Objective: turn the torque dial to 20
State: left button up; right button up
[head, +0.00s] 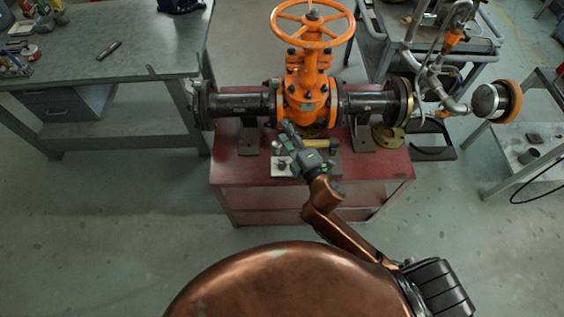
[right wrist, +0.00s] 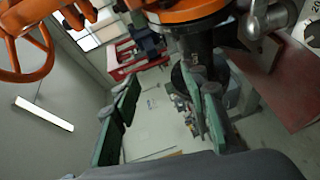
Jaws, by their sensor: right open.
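The torque dial (right wrist: 313,32) is partly in the right wrist view at the upper right edge, a dark round knob on a pale plate with the number 20 beside it. The picture edge cuts it off, so its setting cannot be read. In the head view a small pale plate (head: 281,167) lies on the red bench, just left of my right gripper. My right gripper (head: 289,132) is over the bench front, pointing toward the orange valve. In the right wrist view its green fingers (right wrist: 165,104) are apart with nothing between them. My left gripper is not in view.
The orange gate valve (head: 307,97) with its handwheel (head: 312,45) stands on the red bench (head: 240,172), with black pipes on both sides. A grey worktable (head: 110,60) stands left. A cart (head: 430,60) and a steel table (head: 525,160) stand right.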

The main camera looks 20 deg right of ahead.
jog(key=a+r+n+y, duration=0.5)
jog(key=a+n, duration=0.2)
jog(key=a, duration=0.1)
jog(key=a+r+n+y, duration=0.5)
jog(key=a+n, duration=0.3)
jog(key=s+a+f+n+g+y, duration=0.2)
jog(key=s+a+n+g+y, duration=0.35)
jog(key=a+n+g, duration=0.75)
jog(key=n+g+h, duration=0.4)
jog(key=n+h, duration=1.4)
jog(key=n, duration=0.4)
send_over(282, 164)
notch_tip(282, 164, down, 18)
jog(key=shift+a+f, duration=0.1)
jog(key=shift+a, duration=0.05)
jog(key=shift+w+d+f+h, duration=0.1)
jog(key=shift+d+h, duration=0.15)
notch_tip(282, 164, down, 8)
jog(key=shift+a+r+b, duration=0.1)
jog(key=shift+r+b, duration=0.15)
jog(key=shift+b, duration=0.3)
